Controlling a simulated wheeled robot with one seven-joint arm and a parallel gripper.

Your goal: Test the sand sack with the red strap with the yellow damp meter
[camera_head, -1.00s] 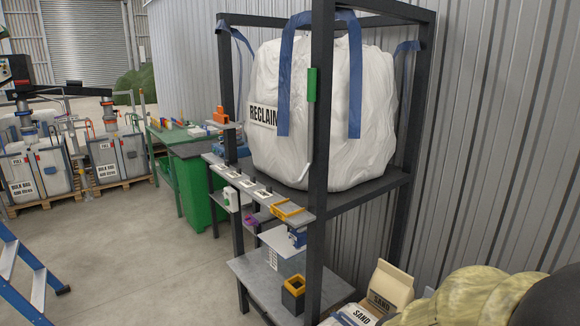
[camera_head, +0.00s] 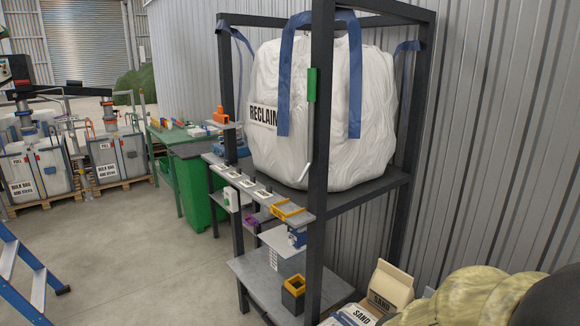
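Two sand sacks labelled SAND are at the bottom edge. One tan paper sack (camera_head: 391,287) stands upright, and a paler one (camera_head: 356,316) lies lower and is cut off by the frame edge. I see no red strap on the parts that show. I cannot make out a yellow damp meter for certain. A yellow frame-like piece (camera_head: 287,210) lies on the narrow ledge of the rack, and a yellow and black box-like item (camera_head: 293,285) stands on the low shelf. My gripper is not in view.
A dark steel rack (camera_head: 319,220) holds a big white RECLAIM bag (camera_head: 325,115). Yellow-green rounded shapes (camera_head: 455,297) fill the lower right. A green bin (camera_head: 197,190), a green bench (camera_head: 163,135) and palletised bulk bags (camera_head: 118,155) stand behind. A blue stepladder (camera_head: 25,265) is at left. The floor between is clear.

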